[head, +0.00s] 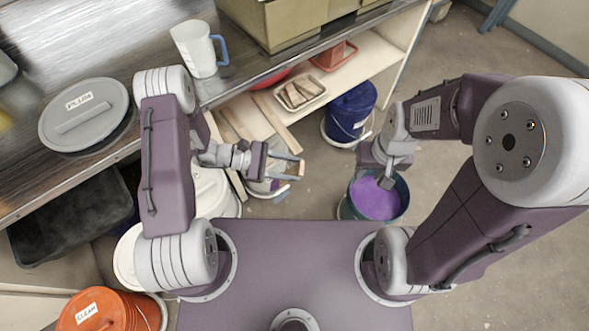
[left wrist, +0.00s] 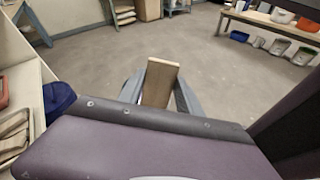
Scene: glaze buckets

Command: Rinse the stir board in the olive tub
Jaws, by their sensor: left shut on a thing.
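My left gripper (head: 292,166) is shut on a flat wooden board, the stir board (left wrist: 160,83), which stands between its fingers in the left wrist view. In the head view only a small tan end of the board shows at the fingertips, held in the open air left of the purple bucket. An olive-tan tub (head: 283,24) stands on the bench at the top, cut off by the picture edge; its inside is not seen. My right gripper (head: 386,183) is over the bucket of purple glaze (head: 374,200); its fingers are too hidden to tell open or shut.
A white jug (head: 197,48) and a lidded grey bucket (head: 86,115) stand on the metal bench. A blue bucket (head: 350,112) stands on the floor by the shelf. A tray (head: 299,92) lies on the shelf. An orange bucket (head: 108,312) is at lower left. The right floor is clear.

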